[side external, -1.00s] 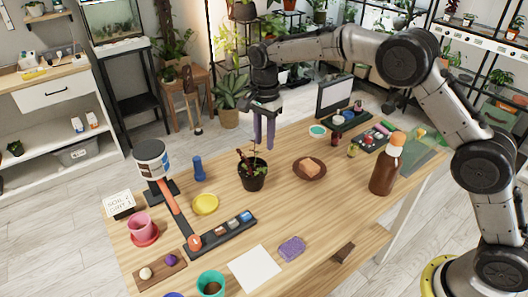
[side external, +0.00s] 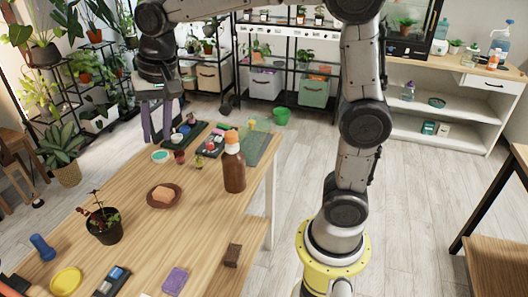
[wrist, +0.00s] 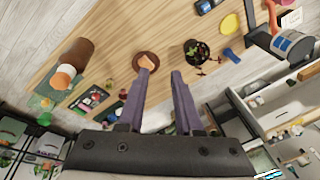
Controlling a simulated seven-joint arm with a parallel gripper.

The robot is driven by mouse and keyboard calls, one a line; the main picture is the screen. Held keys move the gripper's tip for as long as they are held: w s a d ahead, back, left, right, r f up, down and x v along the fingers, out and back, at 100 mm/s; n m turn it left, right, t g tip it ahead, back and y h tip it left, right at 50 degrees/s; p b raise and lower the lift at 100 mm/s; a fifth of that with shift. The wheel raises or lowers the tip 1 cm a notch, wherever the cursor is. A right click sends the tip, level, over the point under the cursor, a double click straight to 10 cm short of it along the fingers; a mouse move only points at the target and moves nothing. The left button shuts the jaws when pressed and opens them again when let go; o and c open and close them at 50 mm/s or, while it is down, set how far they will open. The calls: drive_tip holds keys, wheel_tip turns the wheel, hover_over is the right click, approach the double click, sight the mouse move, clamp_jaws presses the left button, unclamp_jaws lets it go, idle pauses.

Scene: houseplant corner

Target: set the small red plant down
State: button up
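The small plant with dark reddish stems and leaves stands upright in a black pot (side external: 105,230) on the wooden table (side external: 135,255), at the left in the side view. It also shows in the wrist view (wrist: 197,51), above and right of the fingers. My gripper (side external: 159,141) is up over the back part of the table, well apart from the plant. Its two purple fingers are spread with nothing between them, as the wrist view (wrist: 161,72) also shows.
A brown saucer (side external: 150,203) with an orange block lies right of the plant, and a tall brown bottle (side external: 234,172) stands farther right. A blue dumbbell-shaped thing (side external: 42,247) and a yellow dish (side external: 66,280) lie left of it. Bare table surrounds the pot.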

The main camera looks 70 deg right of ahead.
drive_tip(key=s+d+f+n+t, duration=0.1)
drive_tip(key=s+n, duration=0.3)
drive_tip(key=s, duration=0.7)
drive_tip(key=s+d+f+n+t, duration=0.2)
drive_tip(key=s+d+n, duration=0.1)
drive_tip(key=s, duration=0.8)
drive_tip(key=shift+f+n, duration=0.4)
drive_tip(key=shift+n, duration=0.2)
